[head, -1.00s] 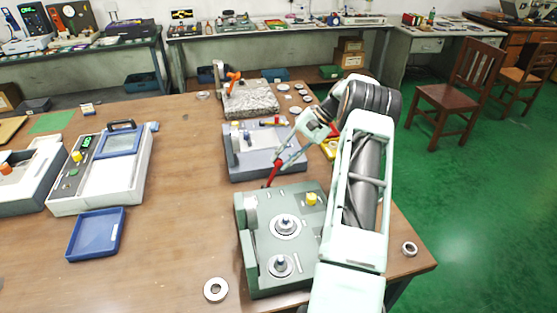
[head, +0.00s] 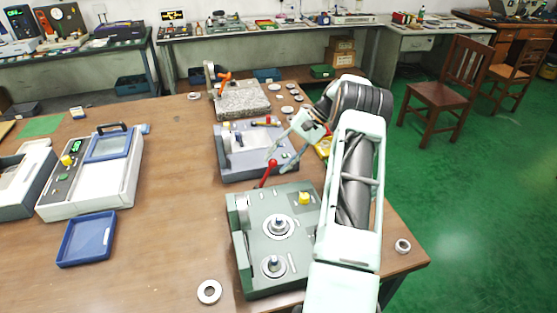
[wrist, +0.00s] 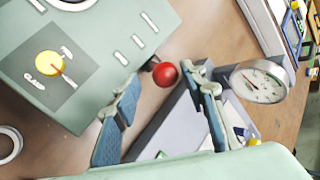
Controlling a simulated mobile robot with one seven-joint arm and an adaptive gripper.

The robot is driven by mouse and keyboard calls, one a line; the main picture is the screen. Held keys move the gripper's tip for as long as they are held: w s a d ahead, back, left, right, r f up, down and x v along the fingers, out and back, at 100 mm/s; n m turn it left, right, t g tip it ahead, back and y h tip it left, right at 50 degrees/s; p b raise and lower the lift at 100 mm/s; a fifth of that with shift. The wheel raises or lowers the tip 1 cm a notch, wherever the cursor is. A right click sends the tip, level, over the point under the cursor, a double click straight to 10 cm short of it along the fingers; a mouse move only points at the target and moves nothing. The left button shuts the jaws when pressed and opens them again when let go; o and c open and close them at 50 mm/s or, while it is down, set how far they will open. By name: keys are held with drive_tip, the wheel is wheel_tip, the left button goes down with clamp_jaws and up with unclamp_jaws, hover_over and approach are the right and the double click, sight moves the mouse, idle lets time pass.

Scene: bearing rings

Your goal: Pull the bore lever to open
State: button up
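The bore lever is a red-knobbed lever (head: 268,173) at the back edge of the green fixture (head: 243,265), leaning toward my gripper. Its round red knob (wrist: 165,74) shows in the wrist view at the height of the fingertips, in the gap between them. My gripper (head: 278,162) is open, with blue-grey finger pads apart on both sides of the knob. In the wrist view the fingers (wrist: 166,86) show clear space on each side of the knob; I see no contact. The lever's shaft is mostly hidden behind the knob in the wrist view.
The green fixture carries rings on two posts and a yellow knob (head: 304,198) marked clamp. A grey-blue fixture (head: 228,172) stands just behind, under my gripper, with a dial gauge (wrist: 258,83) near the right finger.

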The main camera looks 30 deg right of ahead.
drive_tip(key=shift+r, duration=0.1)
drive_tip(key=v, duration=1.2)
idle(0.4)
